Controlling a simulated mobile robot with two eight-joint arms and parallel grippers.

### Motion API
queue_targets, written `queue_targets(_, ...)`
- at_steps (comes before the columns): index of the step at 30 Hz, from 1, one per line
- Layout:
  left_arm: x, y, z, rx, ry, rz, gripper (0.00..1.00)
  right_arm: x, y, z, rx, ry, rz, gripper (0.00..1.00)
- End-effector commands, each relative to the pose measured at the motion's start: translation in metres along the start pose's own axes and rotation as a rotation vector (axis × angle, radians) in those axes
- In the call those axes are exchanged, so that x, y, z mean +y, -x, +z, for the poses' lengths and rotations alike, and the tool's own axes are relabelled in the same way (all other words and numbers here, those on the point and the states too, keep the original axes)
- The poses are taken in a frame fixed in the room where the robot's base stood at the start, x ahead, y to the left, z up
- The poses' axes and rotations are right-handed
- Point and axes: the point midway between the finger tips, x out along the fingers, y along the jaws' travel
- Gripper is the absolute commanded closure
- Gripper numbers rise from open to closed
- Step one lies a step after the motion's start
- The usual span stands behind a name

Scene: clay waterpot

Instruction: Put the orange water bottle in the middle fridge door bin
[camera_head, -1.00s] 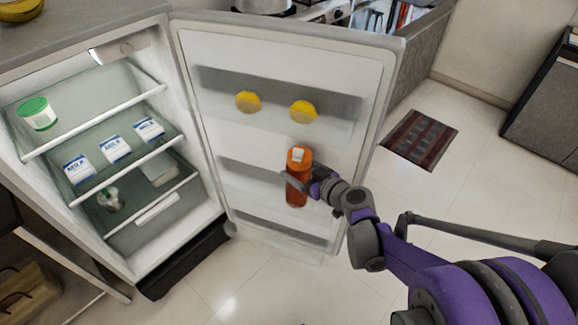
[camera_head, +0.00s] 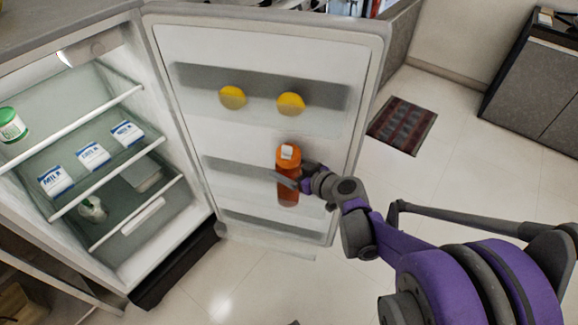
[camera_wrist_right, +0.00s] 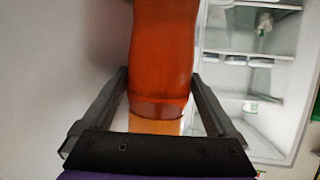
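The orange water bottle (camera_head: 288,185) is upright at the middle fridge door bin (camera_head: 235,174) on the open door. Whether its base is inside the bin or in front of it I cannot tell. My right gripper (camera_head: 290,182) reaches it from the right and is shut around its body. In the right wrist view, the bottle (camera_wrist_right: 163,50) stands between the two fingers of my right gripper (camera_wrist_right: 159,75), which lie close against its sides. My left gripper is not in view.
The fridge door (camera_head: 255,55) stands wide open. Its upper bin holds two yellow round items (camera_head: 232,97). Inside the fridge are milk cartons (camera_head: 93,155) and a green-lidded jar (camera_head: 11,126). A lower door bin (camera_head: 260,226) is below. A dark rug (camera_head: 402,125) lies on the floor.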

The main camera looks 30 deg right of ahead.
Motion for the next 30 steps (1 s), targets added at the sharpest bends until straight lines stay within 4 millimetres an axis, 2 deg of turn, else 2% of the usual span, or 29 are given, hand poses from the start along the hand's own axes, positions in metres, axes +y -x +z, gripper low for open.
queue_targets(8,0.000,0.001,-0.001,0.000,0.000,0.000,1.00,0.000,0.001,-0.002,0.000,0.000,0.000,0.00)
queue_targets(11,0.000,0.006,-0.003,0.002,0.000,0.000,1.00,0.000,0.004,-0.008,0.001,0.000,0.000,0.00)
queue_targets(14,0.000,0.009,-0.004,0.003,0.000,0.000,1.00,0.000,0.018,-0.008,0.001,0.000,0.003,0.00)
queue_targets(24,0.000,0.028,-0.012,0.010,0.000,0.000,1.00,0.001,0.092,-0.009,0.001,-0.002,0.005,0.00)
queue_targets(30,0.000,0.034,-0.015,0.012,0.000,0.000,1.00,0.000,0.117,-0.008,0.001,-0.001,0.002,0.00)
